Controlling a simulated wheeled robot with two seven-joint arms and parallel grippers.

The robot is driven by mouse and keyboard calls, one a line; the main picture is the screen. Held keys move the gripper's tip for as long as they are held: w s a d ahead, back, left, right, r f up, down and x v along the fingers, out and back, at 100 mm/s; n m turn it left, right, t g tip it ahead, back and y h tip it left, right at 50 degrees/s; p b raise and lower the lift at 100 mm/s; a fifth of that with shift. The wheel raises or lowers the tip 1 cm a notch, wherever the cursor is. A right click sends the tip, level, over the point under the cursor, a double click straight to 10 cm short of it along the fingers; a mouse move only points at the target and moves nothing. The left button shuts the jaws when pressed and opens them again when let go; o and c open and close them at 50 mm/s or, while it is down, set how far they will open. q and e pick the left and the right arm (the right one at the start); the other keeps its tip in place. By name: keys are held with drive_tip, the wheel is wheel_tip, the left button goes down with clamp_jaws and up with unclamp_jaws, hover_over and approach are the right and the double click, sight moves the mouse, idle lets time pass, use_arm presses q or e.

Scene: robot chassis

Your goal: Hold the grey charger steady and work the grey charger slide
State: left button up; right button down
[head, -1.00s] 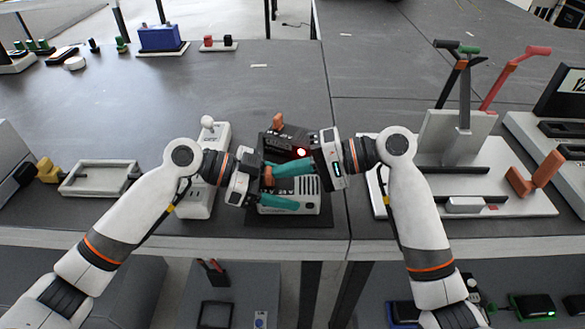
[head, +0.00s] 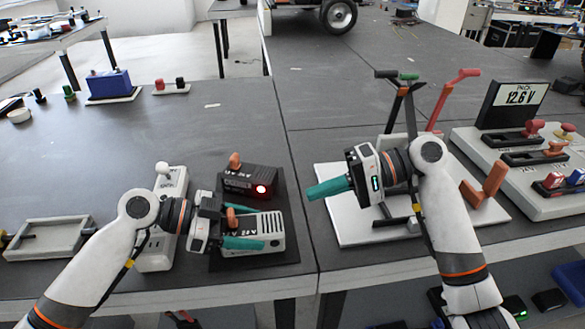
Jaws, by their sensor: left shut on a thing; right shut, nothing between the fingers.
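The grey charger (head: 271,228) is a light grey box with a slotted top and dark lettering on its front. It sits on a dark mat (head: 290,252). An orange slide knob (head: 231,217) stands at its left part, partly hidden by my gripper. My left gripper (head: 246,227) comes from the left and is shut on the grey charger, one teal finger along its front and the other largely hidden behind. My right gripper (head: 314,193) is shut and empty, in the air to the right of the charger, its teal fingertips pointing left.
A black charger (head: 240,180) with a lit red light and orange knob stands just behind the grey one. A white switch box (head: 157,250) is at left. A white board (head: 350,232) with levers is at right. Bare table lies behind the chargers.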

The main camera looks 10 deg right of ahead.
use_arm(q)
drive_tip(key=o, duration=0.9)
drive_tip(key=shift+s+f, duration=0.1)
drive_tip(key=shift+f, duration=0.2)
drive_tip(key=o, duration=0.5)
drive_tip(key=shift+r, duration=0.1)
drive_tip(key=shift+c, duration=0.2)
drive_tip(key=shift+r, duration=0.1)
drive_tip(key=shift+c, duration=1.2)
use_arm(e)
drive_tip(key=shift+w, duration=0.1)
use_arm(q)
drive_tip(key=shift+a+b, duration=1.25)
drive_tip(key=shift+a, duration=3.75)
use_arm(e)
drive_tip(key=shift+d+f, duration=0.1)
drive_tip(key=shift+f, duration=1.25)
